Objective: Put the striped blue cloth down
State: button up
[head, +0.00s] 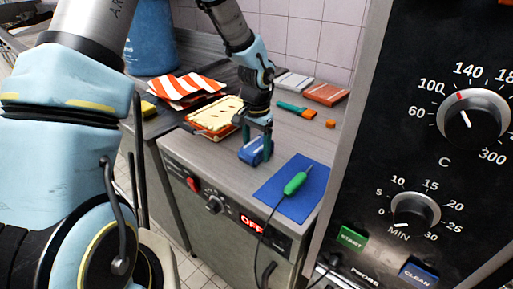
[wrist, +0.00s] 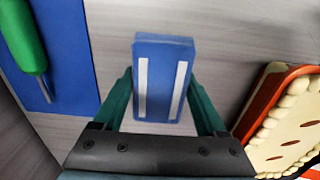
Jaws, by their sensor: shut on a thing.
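The striped blue cloth (head: 253,150) is a small folded blue block with pale stripes. In the wrist view the cloth (wrist: 163,80) stands between the two green fingers of my gripper (wrist: 162,105), with two white stripes facing the camera. My gripper (head: 256,137) is shut on it, pointing down over the steel counter (head: 232,172). The cloth is at or just above the counter; I cannot tell whether it touches.
A blue mat (head: 290,205) with a green-handled probe (head: 295,183) lies right of the cloth. A pastry-like item (head: 213,117) is to its left. Behind are an orange-striped cloth (head: 188,86), a teal-handled tool (head: 292,108) and folded grey and red-brown cloths (head: 326,94). A black control panel (head: 420,150) stands right.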

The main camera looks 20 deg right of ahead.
aim_at(256, 144)
jog(key=o, duration=1.5)
jog(key=shift+f, duration=0.1)
jog(key=shift+o, duration=0.2)
notch_tip(256, 144, up, 12)
jog(key=b, duration=0.2)
jog(key=s+a+f+n, duration=0.1)
jog(key=a+n, duration=0.4)
jog(key=a, duration=1)
jog(key=s+a+f+n+t, duration=0.1)
jog(key=s+a+n, duration=0.2)
jog(key=a, duration=1.2)
jog(key=n, duration=0.3)
jog(key=shift+a+t, duration=0.15)
jog(key=shift+t, duration=0.15)
